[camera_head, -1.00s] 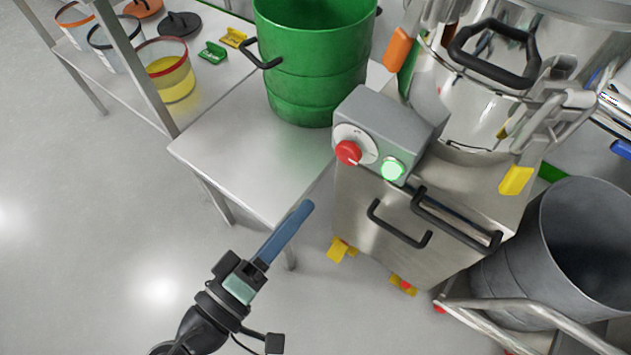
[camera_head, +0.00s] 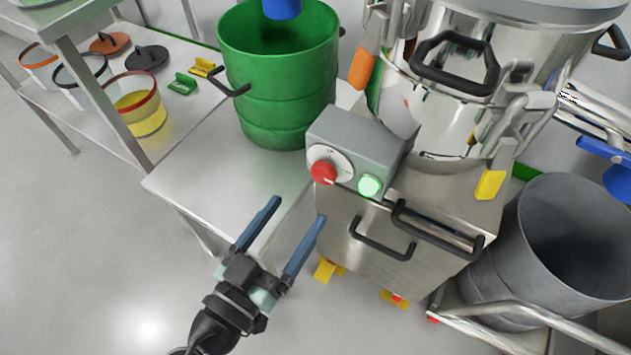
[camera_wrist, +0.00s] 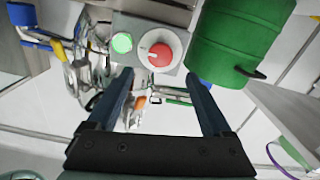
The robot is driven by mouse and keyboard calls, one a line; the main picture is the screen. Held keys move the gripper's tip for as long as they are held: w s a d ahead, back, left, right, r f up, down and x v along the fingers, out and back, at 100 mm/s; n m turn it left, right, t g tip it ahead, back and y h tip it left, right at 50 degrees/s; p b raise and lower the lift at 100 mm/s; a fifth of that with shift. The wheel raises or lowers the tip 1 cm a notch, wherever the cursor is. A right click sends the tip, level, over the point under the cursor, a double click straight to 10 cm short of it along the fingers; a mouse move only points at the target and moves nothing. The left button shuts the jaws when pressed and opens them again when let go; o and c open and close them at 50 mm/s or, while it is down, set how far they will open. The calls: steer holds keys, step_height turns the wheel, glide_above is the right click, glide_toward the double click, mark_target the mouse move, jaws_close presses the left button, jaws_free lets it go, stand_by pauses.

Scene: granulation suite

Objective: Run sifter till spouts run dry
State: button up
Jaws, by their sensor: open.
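The sifter (camera_head: 450,100) is a shiny steel vessel with clamps on a steel cabinet. Its grey control box (camera_head: 355,140) carries a red rotary knob (camera_head: 323,172) on a white dial and a green lamp (camera_head: 369,186) that is lit. The knob also shows in the wrist view (camera_wrist: 160,55), beyond the fingers. A green drum (camera_head: 282,90) stands left of the sifter, with a blue spout end (camera_head: 282,8) above its mouth. A grey drum (camera_head: 520,250) stands at the right; a blue part (camera_head: 612,160) is above it. My gripper (camera_head: 296,208) is open and empty, in front of and below the control box, not touching it.
A steel table (camera_head: 225,185) is under the green drum. Left of it, a bench holds several clear tubs, one with yellow contents (camera_head: 140,108), and green and yellow clips. A tubular frame (camera_head: 510,312) surrounds the grey drum. Floor at lower left is clear.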

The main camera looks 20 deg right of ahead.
mark_target(321, 176)
steer(key=x, duration=0.7)
steer(key=shift+w+d+b, duration=0.15)
steer(key=shift+d+b, duration=0.05)
steer(key=shift+b, duration=0.1)
jaws_close()
